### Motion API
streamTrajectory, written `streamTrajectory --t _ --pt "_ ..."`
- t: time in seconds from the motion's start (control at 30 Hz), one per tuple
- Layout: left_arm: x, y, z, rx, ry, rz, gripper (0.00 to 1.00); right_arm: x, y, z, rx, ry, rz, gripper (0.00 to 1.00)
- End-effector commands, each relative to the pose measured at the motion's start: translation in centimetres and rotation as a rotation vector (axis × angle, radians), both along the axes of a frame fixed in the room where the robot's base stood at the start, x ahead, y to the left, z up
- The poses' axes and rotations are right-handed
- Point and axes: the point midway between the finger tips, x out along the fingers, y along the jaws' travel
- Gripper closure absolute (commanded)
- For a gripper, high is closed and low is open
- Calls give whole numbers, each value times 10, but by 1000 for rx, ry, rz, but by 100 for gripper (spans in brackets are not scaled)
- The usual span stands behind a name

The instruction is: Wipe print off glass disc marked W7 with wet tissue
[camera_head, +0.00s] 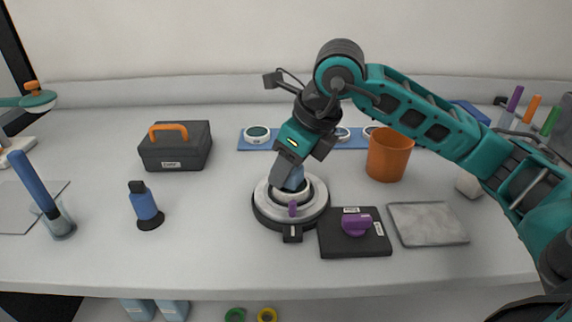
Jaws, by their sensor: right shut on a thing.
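My right gripper (290,182) reaches in from the right and points down, shut on a light blue piece (294,176) that looks like the tissue. It is low over a white-ringed glass disc (304,193) in a round holder (264,210) with a dark base and a small purple knob. The gripper and the blue piece hide most of the disc's face. I cannot tell whether they touch, and no print or W7 mark can be read. Several other white-rimmed discs, one of them at the left end (257,133), lie on a blue mat (300,144) behind. My left gripper is not in view.
An orange cup (389,157) stands right of the gripper. A black box with a purple knob (355,226) and a grey slab (428,226) lie at front right. At left are a toolbox (175,152), a blue bottle (144,202) and a glass beaker (60,224).

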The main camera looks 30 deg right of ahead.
Motion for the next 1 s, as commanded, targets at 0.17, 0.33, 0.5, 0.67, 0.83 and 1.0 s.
streamTrajectory --t 0.17,0.33,0.5,0.67,0.83,1.0 --pt "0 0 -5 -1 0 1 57 -7 -4 -2 -2 3 -1 89" --pt "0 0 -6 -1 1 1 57 -10 -5 -2 -2 5 -1 89" --pt "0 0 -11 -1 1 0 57 -16 -9 -2 -4 4 -2 89" --pt "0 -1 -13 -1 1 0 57 -21 -11 -1 -3 3 0 89" --pt "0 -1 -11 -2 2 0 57 -19 -9 1 -1 4 0 89" --pt "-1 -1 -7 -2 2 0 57 -12 -5 1 1 4 0 89"
